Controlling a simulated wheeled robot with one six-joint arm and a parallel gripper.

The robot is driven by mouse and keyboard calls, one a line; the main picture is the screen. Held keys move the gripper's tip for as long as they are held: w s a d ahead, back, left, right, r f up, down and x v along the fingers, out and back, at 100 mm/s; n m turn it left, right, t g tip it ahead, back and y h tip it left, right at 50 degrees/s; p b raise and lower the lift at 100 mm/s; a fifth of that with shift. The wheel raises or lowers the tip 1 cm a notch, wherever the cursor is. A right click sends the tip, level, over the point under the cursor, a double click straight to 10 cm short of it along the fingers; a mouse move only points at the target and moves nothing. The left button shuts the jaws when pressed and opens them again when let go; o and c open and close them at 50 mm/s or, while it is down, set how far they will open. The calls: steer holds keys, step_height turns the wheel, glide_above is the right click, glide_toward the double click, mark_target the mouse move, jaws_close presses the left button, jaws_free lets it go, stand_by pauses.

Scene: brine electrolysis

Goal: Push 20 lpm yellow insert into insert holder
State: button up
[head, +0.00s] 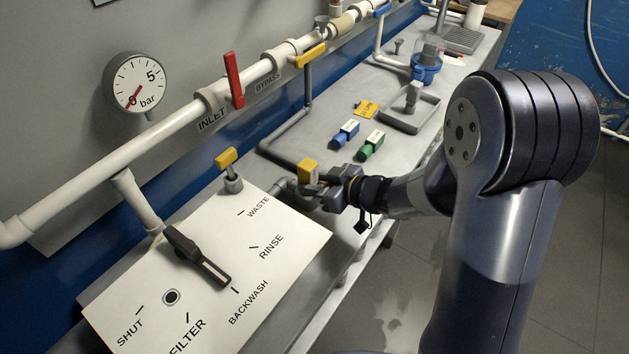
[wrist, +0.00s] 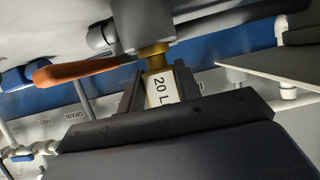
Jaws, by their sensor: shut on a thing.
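The yellow insert (head: 308,171) is in my gripper (head: 327,188), beside the grey pipe fitting behind the white panel. In the wrist view the insert (wrist: 161,88) carries a white label reading "20 L", the rest cut off. My gripper's dark fingers (wrist: 158,92) are shut on its two sides. The insert's brass-coloured neck meets the end of a grey fitting (wrist: 140,22), which looks like the insert holder. I cannot tell how deep the neck sits in it. In the head view my gripper hides most of the holder.
A yellow-handled valve (head: 227,159) stands left of my gripper. The white panel (head: 270,270) with a black lever is in front.

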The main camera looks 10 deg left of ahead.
steer(key=shift+f, duration=0.5)
steer(key=shift+f, duration=0.15)
stand_by(0.8)
steer(key=o, duration=1.1)
steer(key=shift+s, duration=0.15)
steer(key=shift+d, duration=0.1)
steer(key=shift+d+r, duration=0.25)
steer(key=shift+d, duration=0.2)
steer(key=p+v, duration=0.1)
steer(key=v, duration=0.8)
steer(key=shift+s+d+r, duration=0.2)
steer(key=shift+s+r, duration=0.1)
steer(key=shift+s, duration=0.05)
